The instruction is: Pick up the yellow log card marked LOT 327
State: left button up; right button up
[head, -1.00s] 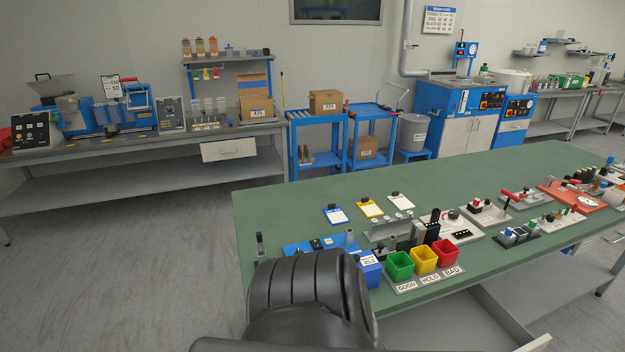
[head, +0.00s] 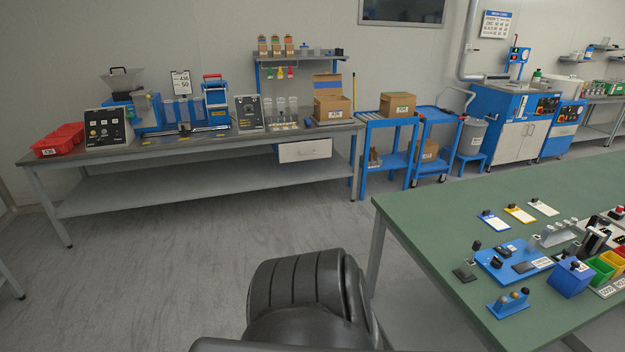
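A yellow card (head: 520,214) with a white sheet and a dark clip lies on the green table (head: 420,215) at the right. It lies between a blue card (head: 494,222) and a white card (head: 543,207). The print on the cards is too small to read, so I cannot tell which lot the yellow one bears. Neither of my grippers shows. A black part of my own body fills the bottom middle.
A blue fixture (head: 512,262), a blue bin (head: 570,278) and a green bin (head: 599,270) stand on the green table. A grey bench (head: 190,145) with machines and red bins (head: 58,140) runs along the back wall. Blue carts (head: 388,140) stand beyond the table. The floor at left is open.

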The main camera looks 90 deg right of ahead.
aim_at(517, 212)
jog(key=z, duration=2.5)
jog(key=i, duration=4.7)
jog(key=z, duration=2.65)
jog(key=i, duration=1.9)
